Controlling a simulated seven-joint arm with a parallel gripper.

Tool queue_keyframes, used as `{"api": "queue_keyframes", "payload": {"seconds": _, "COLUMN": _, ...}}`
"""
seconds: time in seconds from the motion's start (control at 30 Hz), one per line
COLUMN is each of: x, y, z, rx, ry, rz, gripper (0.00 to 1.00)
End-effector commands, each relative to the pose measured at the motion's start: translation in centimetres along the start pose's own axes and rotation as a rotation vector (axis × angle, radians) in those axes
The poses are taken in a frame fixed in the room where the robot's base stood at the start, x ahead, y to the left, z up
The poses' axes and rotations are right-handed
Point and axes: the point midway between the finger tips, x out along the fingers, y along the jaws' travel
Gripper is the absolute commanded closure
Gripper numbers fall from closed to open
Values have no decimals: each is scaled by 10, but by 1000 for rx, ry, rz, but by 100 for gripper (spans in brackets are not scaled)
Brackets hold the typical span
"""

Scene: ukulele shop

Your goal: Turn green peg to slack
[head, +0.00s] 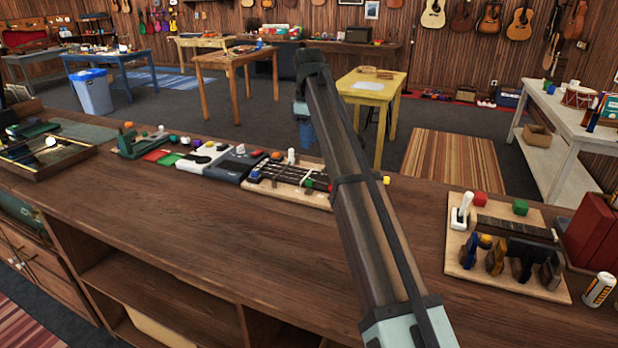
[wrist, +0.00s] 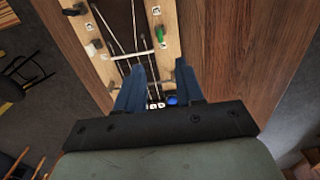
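The green peg (wrist: 160,34) stands on the right wooden rail of a strung board (wrist: 170,62) in the wrist view, beyond my fingertips. My gripper (wrist: 160,67) has two blue fingers spread apart with nothing gripped between them. The green peg looks apart from both fingers. A blue knob (wrist: 172,100) shows between the finger bases. In the head view, the strung board (head: 262,188) lies on the counter, partly hidden by my arm, and my gripper (head: 306,134) hangs beyond it. How far the green peg is turned is unclear.
A grey device (head: 234,166) lies left of the board. A second board (head: 462,262) with clamps is at right. The front counter (head: 215,235) is clear.

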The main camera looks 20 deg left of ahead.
Motion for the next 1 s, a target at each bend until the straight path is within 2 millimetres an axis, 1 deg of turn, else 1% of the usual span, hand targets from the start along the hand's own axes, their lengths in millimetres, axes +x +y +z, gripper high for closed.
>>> {"api": "queue_keyframes", "payload": {"seconds": 0.17, "x": 21, "y": -1, "z": 1, "rx": 0, "ry": 0, "rz": -1, "gripper": 63}}
{"api": "queue_keyframes", "payload": {"seconds": 0.5, "x": 80, "y": -1, "z": 1, "rx": -1, "ry": 1, "rz": -2, "gripper": 63}}
{"api": "queue_keyframes", "payload": {"seconds": 0.7, "x": 110, "y": -1, "z": 1, "rx": -1, "ry": 2, "rz": -1, "gripper": 63}}
{"api": "queue_keyframes", "payload": {"seconds": 0.83, "x": 124, "y": 0, "z": 0, "rx": -1, "ry": 2, "rz": -1, "gripper": 63}}
{"api": "queue_keyframes", "payload": {"seconds": 1.0, "x": 133, "y": 0, "z": 0, "rx": -1, "ry": 2, "rz": 0, "gripper": 63}}
